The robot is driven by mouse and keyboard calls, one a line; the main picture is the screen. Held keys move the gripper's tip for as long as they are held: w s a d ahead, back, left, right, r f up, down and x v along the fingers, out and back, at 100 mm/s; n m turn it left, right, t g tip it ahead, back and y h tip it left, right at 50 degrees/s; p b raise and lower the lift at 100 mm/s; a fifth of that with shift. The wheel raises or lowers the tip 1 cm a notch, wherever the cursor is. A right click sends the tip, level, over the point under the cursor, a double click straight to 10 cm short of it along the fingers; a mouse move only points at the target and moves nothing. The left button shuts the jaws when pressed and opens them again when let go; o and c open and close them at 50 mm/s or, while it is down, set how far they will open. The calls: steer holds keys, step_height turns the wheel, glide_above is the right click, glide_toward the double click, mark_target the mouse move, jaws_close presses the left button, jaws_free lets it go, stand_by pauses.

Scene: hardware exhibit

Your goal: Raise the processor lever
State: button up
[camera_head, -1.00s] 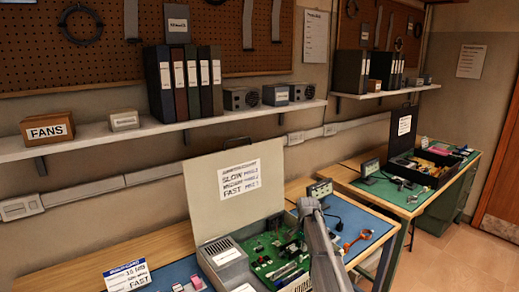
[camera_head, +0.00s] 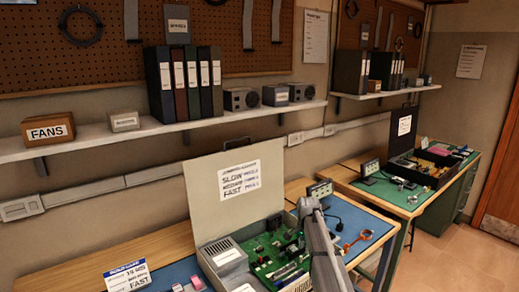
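An open computer case (camera_head: 209,250) stands on the near workbench with its pale lid (camera_head: 232,190) raised behind it. Inside is a green circuit board (camera_head: 262,262) with several small parts and slots. The processor lever is too small to make out, and the right part of the board is covered by my grey arm. My arm rises from the bottom edge across the right side of the case. I cannot make out my gripper or its fingertips in this view.
A blue mat (camera_head: 348,222) with an orange tool (camera_head: 356,241) and a small display (camera_head: 320,190) lies right of the case. A card (camera_head: 128,277) stands at the left. A shelf (camera_head: 110,135) with binders runs above. Another bench (camera_head: 410,205) stands at the right.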

mark_target(301, 256)
steer(key=shift+r, duration=0.2)
stand_by(0.3)
step_height(301, 256, up, 7)
steer(key=a+p, duration=0.1)
steer(key=p, duration=0.6)
steer(key=shift+s+a+f, duration=0.15)
steer(key=shift+s, duration=0.3)
stand_by(0.4)
steer(key=s+n, duration=1)
steer(key=s, duration=1.9)
steer(key=shift+d+n, duration=0.35)
steer(key=shift+n, duration=0.05)
